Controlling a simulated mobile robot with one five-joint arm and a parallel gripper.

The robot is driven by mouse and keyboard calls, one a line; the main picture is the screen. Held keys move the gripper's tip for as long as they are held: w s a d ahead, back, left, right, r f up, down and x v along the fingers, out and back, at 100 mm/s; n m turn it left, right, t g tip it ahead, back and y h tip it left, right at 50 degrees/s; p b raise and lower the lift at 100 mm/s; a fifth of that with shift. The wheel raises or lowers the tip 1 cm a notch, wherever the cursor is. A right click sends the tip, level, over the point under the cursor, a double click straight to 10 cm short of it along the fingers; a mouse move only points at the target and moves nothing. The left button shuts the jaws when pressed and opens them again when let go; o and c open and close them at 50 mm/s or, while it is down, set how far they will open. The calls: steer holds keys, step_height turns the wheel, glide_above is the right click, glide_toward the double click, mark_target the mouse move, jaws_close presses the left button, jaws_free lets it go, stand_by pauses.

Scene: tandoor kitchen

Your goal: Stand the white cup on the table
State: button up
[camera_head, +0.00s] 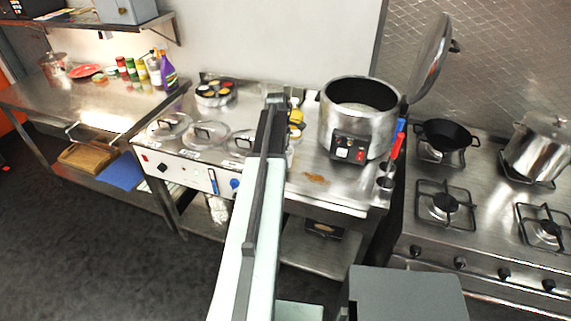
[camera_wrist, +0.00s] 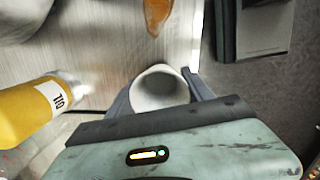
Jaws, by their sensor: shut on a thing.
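The white cup (camera_wrist: 160,88) shows in the wrist view, its round opening facing the camera. My gripper (camera_wrist: 160,92) is shut on it, with one dark finger on each side. The cup's lower part is hidden, and I cannot tell whether its base touches the steel table (camera_wrist: 100,45). In the head view my arm reaches over the same table (camera_head: 300,190), and it hides the cup and the fingertips.
A yellow oil bottle (camera_wrist: 30,108) is left of the cup. A brown spill (camera_head: 315,178) marks the table. A large steel cooker (camera_head: 345,120) with a raised lid and several pan lids (camera_head: 208,134) stand nearby. The table edge (camera_wrist: 196,35) runs close on the right.

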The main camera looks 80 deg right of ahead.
steer(key=shift+d, duration=0.25)
step_height(320, 180, down, 4)
steer(key=b, duration=0.4)
steer(key=shift+w+d, duration=0.1)
steer(key=shift+r, duration=0.25)
steer(key=shift+f, duration=0.2)
steer(key=o, duration=1.4)
steer(key=shift+c, duration=0.2)
steer(key=shift+r, duration=0.15)
